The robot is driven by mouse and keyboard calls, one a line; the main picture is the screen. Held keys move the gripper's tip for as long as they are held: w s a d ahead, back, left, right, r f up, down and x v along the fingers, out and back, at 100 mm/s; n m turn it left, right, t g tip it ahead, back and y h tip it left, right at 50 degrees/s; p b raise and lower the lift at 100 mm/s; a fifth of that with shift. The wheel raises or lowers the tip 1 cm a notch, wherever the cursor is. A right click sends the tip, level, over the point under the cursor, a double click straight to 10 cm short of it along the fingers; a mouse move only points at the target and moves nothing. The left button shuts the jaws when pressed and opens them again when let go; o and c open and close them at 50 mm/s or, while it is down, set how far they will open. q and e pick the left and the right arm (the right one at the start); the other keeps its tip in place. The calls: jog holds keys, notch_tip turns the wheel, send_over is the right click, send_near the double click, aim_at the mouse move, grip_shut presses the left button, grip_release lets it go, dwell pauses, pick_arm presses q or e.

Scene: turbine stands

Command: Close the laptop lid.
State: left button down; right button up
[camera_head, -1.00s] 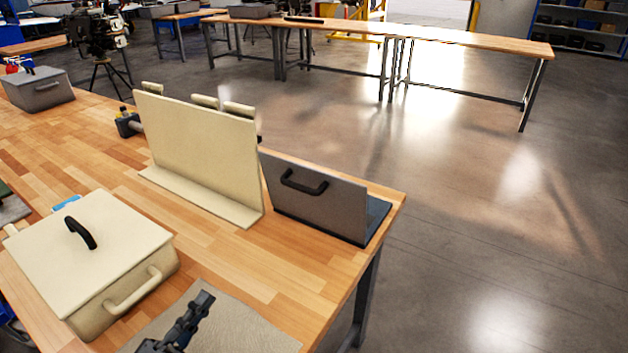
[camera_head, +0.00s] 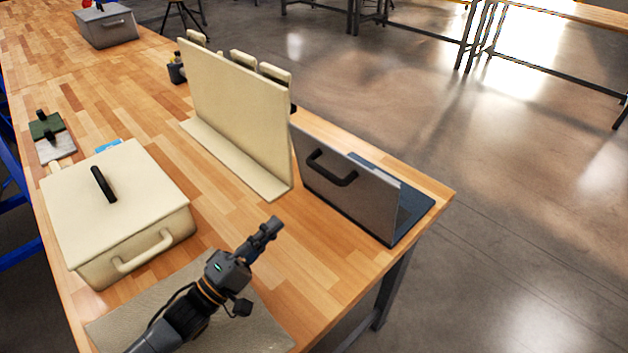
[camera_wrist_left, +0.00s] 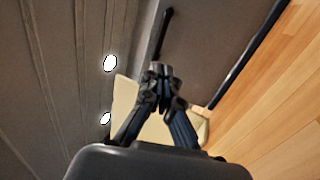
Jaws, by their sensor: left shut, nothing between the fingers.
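The laptop (camera_head: 350,186) stands near the right end of the wooden table. Its grey lid is raised and has a black handle (camera_head: 331,168) on the side facing me. Its dark base shows behind the lid, to the right. My left gripper (camera_head: 272,226) is shut and empty. In the head view it appears in front of the laptop, to the left and below it, apart from the lid. In the left wrist view the fingertips (camera_wrist_left: 159,70) are together, with a grey panel and its dark handle beyond. My right gripper is in neither view.
A cream upright panel (camera_head: 238,117) stands left of the laptop. A cream box (camera_head: 116,205) with a black handle is at the left. A grey mat (camera_head: 255,318) lies below my left arm. A grey case (camera_head: 106,28) sits at the far end. Bare tabletop lies between box and panel.

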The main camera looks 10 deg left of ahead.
pick_arm(q)
jog(key=p+x, duration=0.3)
jog(key=x, duration=0.9)
jog(key=shift+p, duration=0.4)
